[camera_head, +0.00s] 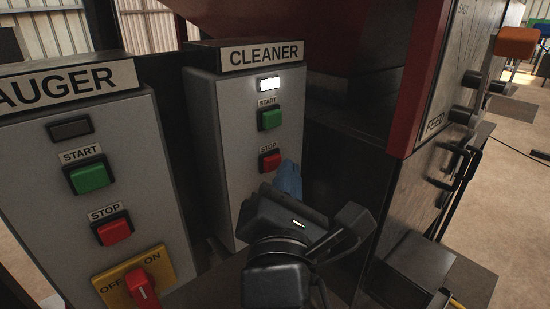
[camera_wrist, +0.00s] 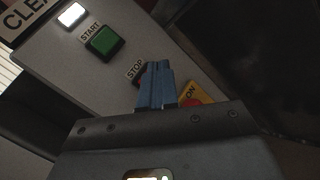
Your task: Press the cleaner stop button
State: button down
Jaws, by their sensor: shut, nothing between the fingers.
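The cleaner panel is a grey box (camera_head: 225,130) with a CLEANER sign (camera_head: 262,54) on top. Its red stop button (camera_head: 271,160) sits under the green start button (camera_head: 271,119), and the lamp (camera_head: 269,84) above them is lit white. My gripper (camera_head: 287,175) has blue fingers, shut and empty, just right of and below the stop button in the head view. In the wrist view the fingers (camera_wrist: 155,82) cover most of the stop button, leaving a red sliver (camera_wrist: 141,79). I cannot tell whether they touch it.
The auger panel (camera_head: 160,135) stands at the left, with a green start button (camera_head: 88,178), a red stop button (camera_head: 114,231) and a red switch (camera_head: 143,284) on a yellow plate. Its lamp (camera_head: 70,128) is dark. Red and black machinery (camera_head: 405,100) stands at the right.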

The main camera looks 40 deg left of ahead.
jog(key=shift+d, duration=0.3)
jog(key=shift+s+d+p, duration=0.15)
jog(key=shift+d+p, duration=1)
jog(key=shift+d, duration=0.1)
jog(key=shift+s+d+p, duration=0.1)
jog(key=shift+d+p, duration=1)
jog(key=shift+d, duration=0.15)
